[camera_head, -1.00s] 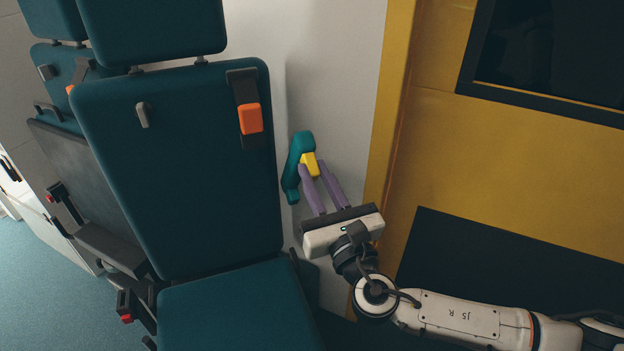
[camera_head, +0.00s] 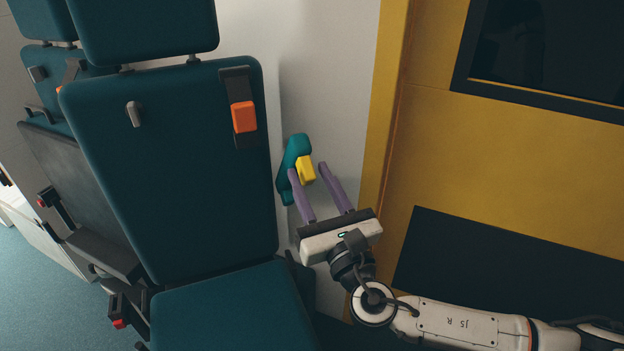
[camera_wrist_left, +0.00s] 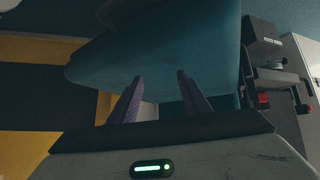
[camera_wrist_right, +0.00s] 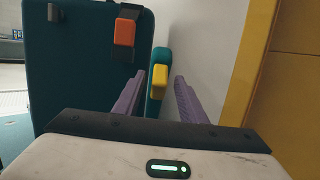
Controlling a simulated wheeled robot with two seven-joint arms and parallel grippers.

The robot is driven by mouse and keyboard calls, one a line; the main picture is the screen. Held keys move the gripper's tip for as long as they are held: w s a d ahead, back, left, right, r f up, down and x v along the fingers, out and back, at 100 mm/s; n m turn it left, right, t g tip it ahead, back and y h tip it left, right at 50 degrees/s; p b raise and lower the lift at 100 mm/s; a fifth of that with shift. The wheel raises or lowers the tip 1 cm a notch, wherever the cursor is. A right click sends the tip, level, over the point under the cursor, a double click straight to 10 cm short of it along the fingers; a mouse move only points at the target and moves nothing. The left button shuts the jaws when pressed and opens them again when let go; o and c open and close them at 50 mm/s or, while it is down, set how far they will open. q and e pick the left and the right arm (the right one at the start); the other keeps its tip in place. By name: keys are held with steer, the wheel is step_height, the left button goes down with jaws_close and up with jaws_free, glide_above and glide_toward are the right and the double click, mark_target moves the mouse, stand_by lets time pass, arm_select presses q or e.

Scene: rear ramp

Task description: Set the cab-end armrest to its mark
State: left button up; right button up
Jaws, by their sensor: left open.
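The cab-end armrest (camera_head: 287,183) is a teal pad folded up beside the front seat's backrest, near the white wall, with a yellow block (camera_head: 306,171) on its side. It also shows in the right wrist view (camera_wrist_right: 154,103), with its yellow block (camera_wrist_right: 159,80) facing the camera. My right gripper (camera_head: 311,172) is open, its purple fingers on either side of the yellow block. In the right wrist view the fingers (camera_wrist_right: 156,84) stand apart with the armrest between them. I cannot tell whether they touch it. My left gripper (camera_wrist_left: 157,80) is open and empty, pointing towards a teal cushion. No mark is clearly visible.
The teal seat (camera_head: 170,150) has an orange buckle piece (camera_head: 244,117) on its backrest. A white wall (camera_head: 335,90) and a yellow panel (camera_head: 470,150) stand to the right. Another seat is behind at the left. Blue floor (camera_head: 60,300) shows at lower left.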

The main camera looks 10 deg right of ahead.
steer(key=shift+s, duration=0.1)
steer(key=v, duration=1)
steer(key=shift+c, duration=0.5)
